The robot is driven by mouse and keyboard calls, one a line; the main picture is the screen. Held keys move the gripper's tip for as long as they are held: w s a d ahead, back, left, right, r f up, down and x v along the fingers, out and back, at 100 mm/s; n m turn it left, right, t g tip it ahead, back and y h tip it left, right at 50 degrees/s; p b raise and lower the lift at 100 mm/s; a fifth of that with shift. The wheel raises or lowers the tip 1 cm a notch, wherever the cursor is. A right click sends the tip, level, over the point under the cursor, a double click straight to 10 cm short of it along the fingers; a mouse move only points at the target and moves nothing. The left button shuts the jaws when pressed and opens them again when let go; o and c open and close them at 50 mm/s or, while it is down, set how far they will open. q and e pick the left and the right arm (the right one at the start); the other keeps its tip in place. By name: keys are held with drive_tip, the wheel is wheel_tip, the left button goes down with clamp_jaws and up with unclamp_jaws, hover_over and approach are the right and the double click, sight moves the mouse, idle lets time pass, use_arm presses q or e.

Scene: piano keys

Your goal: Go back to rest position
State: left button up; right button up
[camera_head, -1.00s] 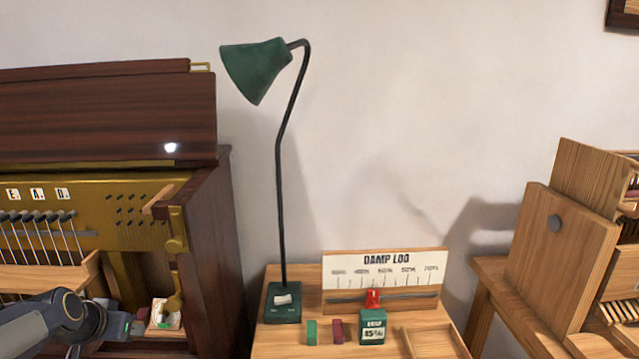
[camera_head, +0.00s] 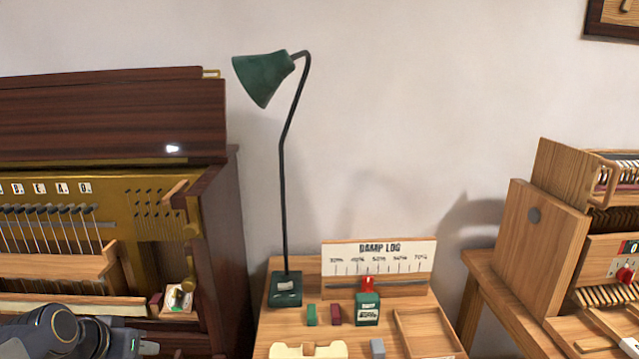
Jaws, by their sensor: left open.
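My left gripper (camera_head: 146,348) shows at the bottom left of the head view, in front of the lower part of the dark wooden piano (camera_head: 110,115). Its dark arm comes in from the left edge. The gripper is open and I see nothing between its fingers. It is apart from the small white piece (camera_head: 179,299) at the right end of the piano's keys. My right gripper does not show.
A small wooden table (camera_head: 290,335) holds a green lamp (camera_head: 287,284), a damp log board (camera_head: 378,262), a green block (camera_head: 367,308) and small pieces. A wooden cabinet (camera_head: 541,255) stands at the right.

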use_arm(q)
drive_tip(key=s+d+g+h+p, duration=0.2)
drive_tip(key=s+d+h+p, duration=0.1)
drive_tip(key=s+d, duration=1.2)
drive_tip(key=s, duration=0.4)
drive_tip(key=shift+d+r, duration=0.3)
drive_tip(key=shift+d, duration=0.05)
